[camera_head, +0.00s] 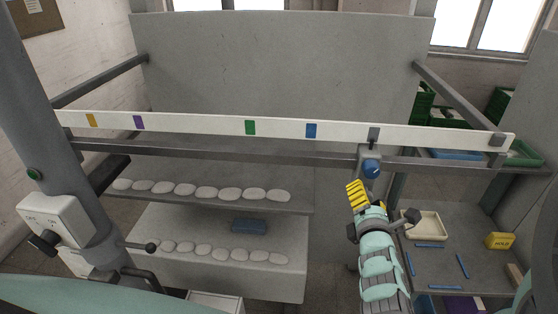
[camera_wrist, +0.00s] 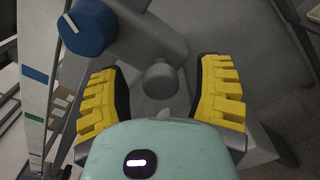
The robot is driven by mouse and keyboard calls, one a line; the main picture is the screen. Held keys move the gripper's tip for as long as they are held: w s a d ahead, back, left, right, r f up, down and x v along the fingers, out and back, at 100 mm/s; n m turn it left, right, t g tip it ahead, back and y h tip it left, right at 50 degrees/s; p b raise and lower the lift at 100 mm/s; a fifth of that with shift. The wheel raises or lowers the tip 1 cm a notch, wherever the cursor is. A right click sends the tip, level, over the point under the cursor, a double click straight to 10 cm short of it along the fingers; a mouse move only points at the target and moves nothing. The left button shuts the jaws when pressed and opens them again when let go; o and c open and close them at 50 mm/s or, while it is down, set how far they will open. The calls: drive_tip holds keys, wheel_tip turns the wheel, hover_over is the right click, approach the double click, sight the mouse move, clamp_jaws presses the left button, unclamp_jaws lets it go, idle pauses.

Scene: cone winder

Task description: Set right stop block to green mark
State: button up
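The right stop block (camera_head: 370,152) is a grey block with a blue knob (camera_head: 372,168) on the rail, towards its right end. A grey tab stands above it on the white strip. The green mark (camera_head: 250,128) is on the strip well to the left, with a blue mark (camera_head: 311,130) between. My gripper (camera_head: 357,190) is just below and left of the knob. In the wrist view its yellow fingers (camera_wrist: 158,75) are apart, with a grey rounded end (camera_wrist: 160,80) between them and gaps on both sides. The blue knob (camera_wrist: 87,28) is outside the fingers, upper left.
The white strip (camera_head: 190,124) also bears yellow and purple marks at left. Shelves with several white cones (camera_head: 207,192) lie below the rail. At right, a table holds a cream tray (camera_head: 425,225) and a yellow block (camera_head: 499,241). A post with a switch box (camera_head: 62,222) stands left.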

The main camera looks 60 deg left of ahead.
clamp_jaws()
idle(0.3)
idle(0.3)
